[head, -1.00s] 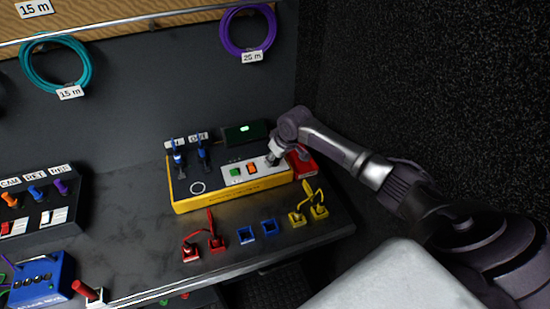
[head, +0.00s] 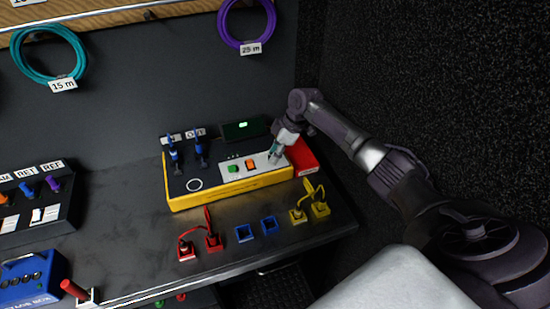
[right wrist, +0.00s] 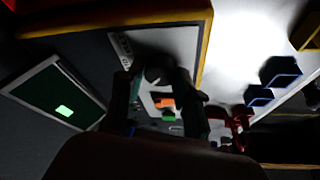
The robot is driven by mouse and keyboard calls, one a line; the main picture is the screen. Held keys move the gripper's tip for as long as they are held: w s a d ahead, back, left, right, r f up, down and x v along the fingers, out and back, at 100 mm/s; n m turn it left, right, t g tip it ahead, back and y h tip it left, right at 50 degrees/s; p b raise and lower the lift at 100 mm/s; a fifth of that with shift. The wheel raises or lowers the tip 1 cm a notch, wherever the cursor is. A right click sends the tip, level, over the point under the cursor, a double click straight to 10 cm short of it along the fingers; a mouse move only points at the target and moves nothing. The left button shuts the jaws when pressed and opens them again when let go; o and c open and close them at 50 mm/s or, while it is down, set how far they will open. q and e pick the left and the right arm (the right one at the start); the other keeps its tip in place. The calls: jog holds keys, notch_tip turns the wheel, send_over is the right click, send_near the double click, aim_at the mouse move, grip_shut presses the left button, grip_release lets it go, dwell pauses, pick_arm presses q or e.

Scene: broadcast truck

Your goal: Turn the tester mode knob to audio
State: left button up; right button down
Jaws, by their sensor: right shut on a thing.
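The cable tester (head: 228,190) is a yellow-edged box with a dark top on the bench at the back right. Its light panel carries a green button (head: 233,169), an orange button (head: 250,165) and, at the right end, the mode knob, mostly hidden by my right gripper (head: 275,157). My right gripper points down at the panel and is shut on the knob. In the right wrist view the knob (right wrist: 153,74) shows as a dark round shape between the fingers. The knob's pointer and the panel lettering are too small and dark to read. My left gripper is not in view.
A red box (head: 305,160) stands close to the tester's right end. A small screen (head: 243,130) with a green light is behind it. Red (head: 212,242), blue (head: 244,233) and yellow (head: 319,209) sockets line the bench front. A blue stage box (head: 30,278) is at the left.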

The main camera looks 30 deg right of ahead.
jog(key=shift+w+n+g+b, duration=0.1)
jog(key=shift+n+g+b, duration=0.3)
jog(key=shift+n+b, duration=0.6)
jog(key=shift+n, duration=0.3)
jog(key=c, duration=0.8)
grip_release()
jog(key=shift+o, duration=0.2)
jog(key=v, duration=1.2)
jog(key=shift+d, duration=0.2)
